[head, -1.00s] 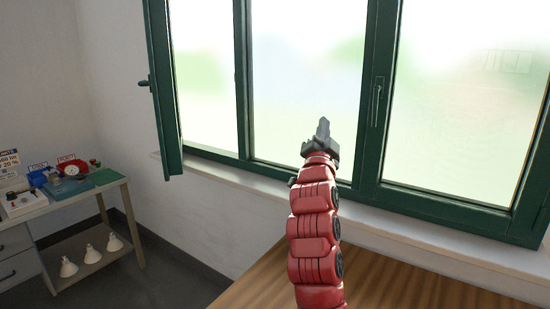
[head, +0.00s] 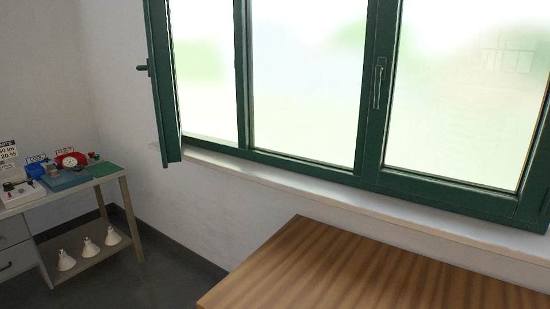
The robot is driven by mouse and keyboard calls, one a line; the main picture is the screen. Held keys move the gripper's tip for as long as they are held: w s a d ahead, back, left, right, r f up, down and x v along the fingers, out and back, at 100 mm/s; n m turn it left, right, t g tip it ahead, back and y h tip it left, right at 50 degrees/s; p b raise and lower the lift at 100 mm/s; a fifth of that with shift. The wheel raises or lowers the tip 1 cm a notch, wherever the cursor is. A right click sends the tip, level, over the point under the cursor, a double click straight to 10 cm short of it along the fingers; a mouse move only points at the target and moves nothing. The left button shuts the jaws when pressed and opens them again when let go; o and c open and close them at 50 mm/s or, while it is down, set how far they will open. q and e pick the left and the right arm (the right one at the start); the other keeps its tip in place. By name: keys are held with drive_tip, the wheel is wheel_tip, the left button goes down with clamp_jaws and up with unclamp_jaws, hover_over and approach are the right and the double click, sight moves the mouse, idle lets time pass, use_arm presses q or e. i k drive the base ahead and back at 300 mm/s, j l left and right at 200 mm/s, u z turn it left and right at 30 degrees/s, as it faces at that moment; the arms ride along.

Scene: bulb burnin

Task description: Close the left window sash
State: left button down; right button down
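The left window sash (head: 163,88) is a green frame standing open, swung into the room at the left end of the window. It is seen nearly edge-on, with its dark handle (head: 143,68) sticking out to the left. The green window frame (head: 243,80) leaves an opening beside the sash. The right sash (head: 374,110) sits flush in the frame, with its handle (head: 378,86) pointing down. Neither of my grippers shows in the head view.
A wooden table (head: 350,275) stands below the window at the right, its top bare. A white sill (head: 300,185) runs under the window. A bench (head: 80,188) at the left holds small devices, with several white bulbs (head: 88,250) on its lower shelf. Floor shows between bench and table.

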sight(157, 16)
drive_tip(key=i+j, duration=0.1)
drive_tip(key=j, duration=0.9)
drive_tip(key=i+j+z, duration=0.1)
drive_tip(key=j, duration=1.9)
drive_tip(key=i+z, duration=0.05)
drive_tip(key=i, duration=0.05)
